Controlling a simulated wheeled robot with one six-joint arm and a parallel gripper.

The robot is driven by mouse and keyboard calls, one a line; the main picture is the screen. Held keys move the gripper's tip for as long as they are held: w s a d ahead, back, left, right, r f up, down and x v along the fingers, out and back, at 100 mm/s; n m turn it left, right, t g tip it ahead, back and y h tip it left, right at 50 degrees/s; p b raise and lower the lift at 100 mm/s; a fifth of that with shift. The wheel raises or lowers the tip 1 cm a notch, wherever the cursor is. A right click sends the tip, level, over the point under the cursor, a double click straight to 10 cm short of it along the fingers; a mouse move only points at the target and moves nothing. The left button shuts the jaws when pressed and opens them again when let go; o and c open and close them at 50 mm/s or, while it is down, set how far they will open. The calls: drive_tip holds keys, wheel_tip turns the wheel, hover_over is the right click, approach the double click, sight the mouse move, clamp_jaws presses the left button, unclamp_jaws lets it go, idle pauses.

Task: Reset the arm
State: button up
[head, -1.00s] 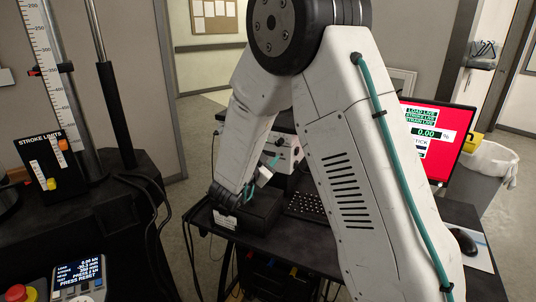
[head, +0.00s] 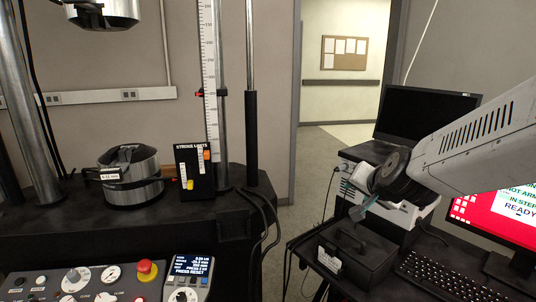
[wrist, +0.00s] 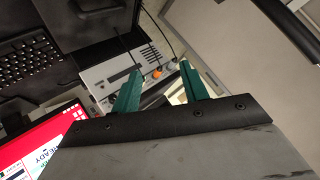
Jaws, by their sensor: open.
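My white arm (head: 480,135) reaches in from the right edge of the head view and ends in a dark wrist joint. My gripper (head: 362,211) is beyond that joint, above or beside the black box on the bench; the exact gap is hard to tell. In the wrist view my gripper (wrist: 160,78) shows two teal fingers set apart, with nothing held between them. A light grey instrument with an orange knob (wrist: 157,73) shows beyond the fingers. Part of the gripper is hidden by the wrist in the head view.
A black box (head: 345,262), keyboard (head: 450,280), red screen (head: 490,215) and dark monitor (head: 425,115) crowd the right bench. The testing machine with its control panel (head: 80,285), red button (head: 146,270) and silver fixture (head: 130,180) stands left. A doorway gap lies between.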

drive_tip(key=s+d+n+g, duration=0.1)
drive_tip(key=s+n+g, duration=0.2)
drive_tip(key=s, duration=1.2)
drive_tip(key=s+d+n+g, duration=0.2)
drive_tip(key=s+g, duration=0.4)
drive_tip(key=s, duration=0.9)
drive_tip(key=shift+s+d+n, duration=0.2)
drive_tip(key=shift+d+n, duration=0.05)
drive_tip(key=shift+n, duration=0.45)
drive_tip(key=shift+f, duration=0.1)
